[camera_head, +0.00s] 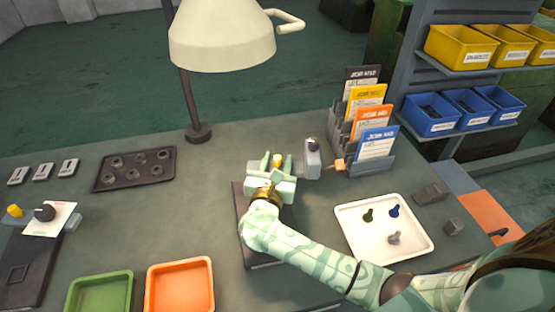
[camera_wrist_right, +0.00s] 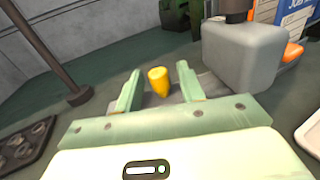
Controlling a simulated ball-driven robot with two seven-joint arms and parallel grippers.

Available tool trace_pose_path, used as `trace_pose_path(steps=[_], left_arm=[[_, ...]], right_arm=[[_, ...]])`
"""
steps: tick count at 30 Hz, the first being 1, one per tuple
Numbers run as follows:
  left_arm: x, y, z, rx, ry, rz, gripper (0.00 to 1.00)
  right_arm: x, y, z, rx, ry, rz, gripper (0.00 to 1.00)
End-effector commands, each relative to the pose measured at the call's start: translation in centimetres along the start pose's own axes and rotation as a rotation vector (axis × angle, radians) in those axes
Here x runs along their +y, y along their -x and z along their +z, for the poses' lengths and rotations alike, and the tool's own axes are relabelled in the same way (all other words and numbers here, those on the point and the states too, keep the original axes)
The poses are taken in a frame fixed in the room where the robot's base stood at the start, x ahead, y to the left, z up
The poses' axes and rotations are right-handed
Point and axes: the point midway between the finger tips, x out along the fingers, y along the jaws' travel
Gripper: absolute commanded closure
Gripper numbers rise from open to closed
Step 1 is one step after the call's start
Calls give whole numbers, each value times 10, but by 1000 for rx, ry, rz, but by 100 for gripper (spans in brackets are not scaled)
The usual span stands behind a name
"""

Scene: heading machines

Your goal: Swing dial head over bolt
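My right gripper (camera_head: 277,165) is over the dark plate (camera_head: 240,200) in the middle of the table. Its fingers stand apart on either side of a yellow knob. The knob (camera_wrist_right: 159,86) shows in the right wrist view with a gap to each finger. A grey block with a dark round top (camera_head: 312,158), perhaps the dial head, is just right of the gripper; the block also shows in the wrist view (camera_wrist_right: 243,58). No dial face shows. A green bolt (camera_head: 368,215), a blue bolt (camera_head: 393,211) and a grey bolt (camera_head: 393,238) are in the white tray (camera_head: 350,233). My left gripper is out of view.
A lamp (camera_head: 220,40) stands behind. Card holders (camera_head: 375,165) are at back right. A green tray (camera_head: 100,292) and an orange tray (camera_head: 180,288) are in front. A device with a black knob (camera_head: 44,212) is at left, a dark holed tray (camera_head: 135,169) behind it.

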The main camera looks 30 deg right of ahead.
Motion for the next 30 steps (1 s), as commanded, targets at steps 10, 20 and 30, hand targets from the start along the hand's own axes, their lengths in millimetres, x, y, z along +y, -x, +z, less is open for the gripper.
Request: trace_pose_path(steps=[10, 20, 30], left_arm=[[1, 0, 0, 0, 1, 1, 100], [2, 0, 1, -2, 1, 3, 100], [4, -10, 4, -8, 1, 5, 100]], right_arm=[[0, -9, 0, 1, -1, -1, 61], [0, -8, 0, 1, -1, -1, 100], [0, -5, -3, 2, -5, -80, 100]])
